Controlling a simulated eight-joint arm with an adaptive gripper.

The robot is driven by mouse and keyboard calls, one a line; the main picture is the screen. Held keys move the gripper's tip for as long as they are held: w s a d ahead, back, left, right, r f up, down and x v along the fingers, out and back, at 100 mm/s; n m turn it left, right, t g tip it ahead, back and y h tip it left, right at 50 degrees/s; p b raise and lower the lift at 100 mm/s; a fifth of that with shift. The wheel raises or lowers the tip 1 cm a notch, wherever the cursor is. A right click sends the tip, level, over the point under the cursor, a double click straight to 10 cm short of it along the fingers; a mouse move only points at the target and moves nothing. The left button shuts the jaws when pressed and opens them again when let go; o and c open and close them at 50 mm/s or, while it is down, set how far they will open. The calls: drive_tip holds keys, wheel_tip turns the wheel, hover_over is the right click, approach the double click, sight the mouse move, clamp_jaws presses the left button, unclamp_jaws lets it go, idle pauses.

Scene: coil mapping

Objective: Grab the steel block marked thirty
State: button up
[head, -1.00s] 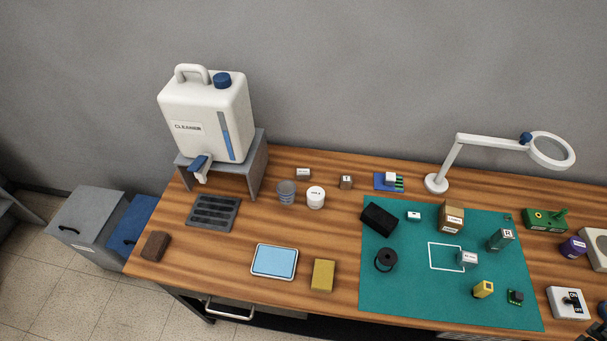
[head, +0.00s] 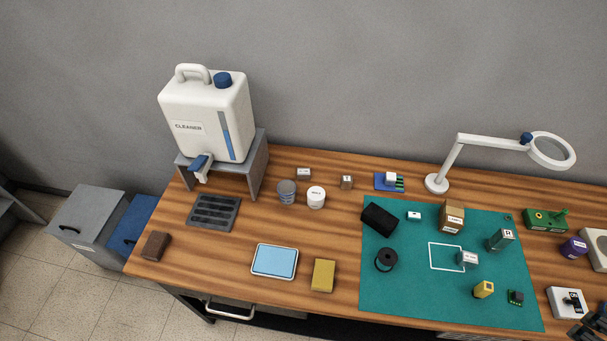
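No label reading thirty can be made out. A small grey block with a white label (head: 467,259) sits on the green mat (head: 410,295), at the right edge of the white outlined square. Another small grey block with a white label (head: 304,174) stands at the back of the table, and a brownish-grey labelled block (head: 347,183) stands to its right. Their marks are too small to read surely. The dark part at the lower right corner appears to be my gripper (head: 590,326), cut off by the picture edge. Its fingers cannot be told apart. It is well right of these blocks.
On the mat are a cardboard box (head: 451,220), a black case (head: 379,218), a black spool (head: 386,260), a green labelled block (head: 500,240) and a yellow item (head: 484,289). A magnifier lamp (head: 458,160) stands behind. A white device (head: 567,303) is near my gripper.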

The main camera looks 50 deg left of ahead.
drive_tip(key=w+a+r+n+g+y, duration=0.1)
drive_tip(key=w+a+n, duration=0.1)
drive_tip(key=w+a, duration=0.5)
drive_tip(key=w+a+r+n+g, duration=0.15)
drive_tip(key=w+a, duration=0.25)
drive_tip(key=a, duration=0.6)
drive_tip(key=w+a+f+n+g, duration=0.1)
drive_tip(key=w+a+f, duration=0.1)
drive_tip(key=a, duration=1)
drive_tip(key=w+a+f+n+g, duration=0.1)
drive_tip(key=w+a+f, duration=0.1)
drive_tip(key=a, duration=0.9)
drive_tip(key=n+g+h+b, duration=0.1)
drive_tip(key=n+g+b, duration=0.15)
drive_tip(key=n, duration=0.25)
hover_over(303, 171)
drive_tip(key=f, duration=1.1)
drive_tip(key=f+p, duration=0.1)
drive_tip(key=f, duration=1)
drive_tip(key=shift+w+d+f, duration=0.2)
drive_tip(key=shift+f, duration=0.2)
drive_tip(key=shift+s+a+f, duration=0.15)
drive_tip(key=shift+s, duration=0.05)
drive_tip(key=shift+f, duration=0.1)
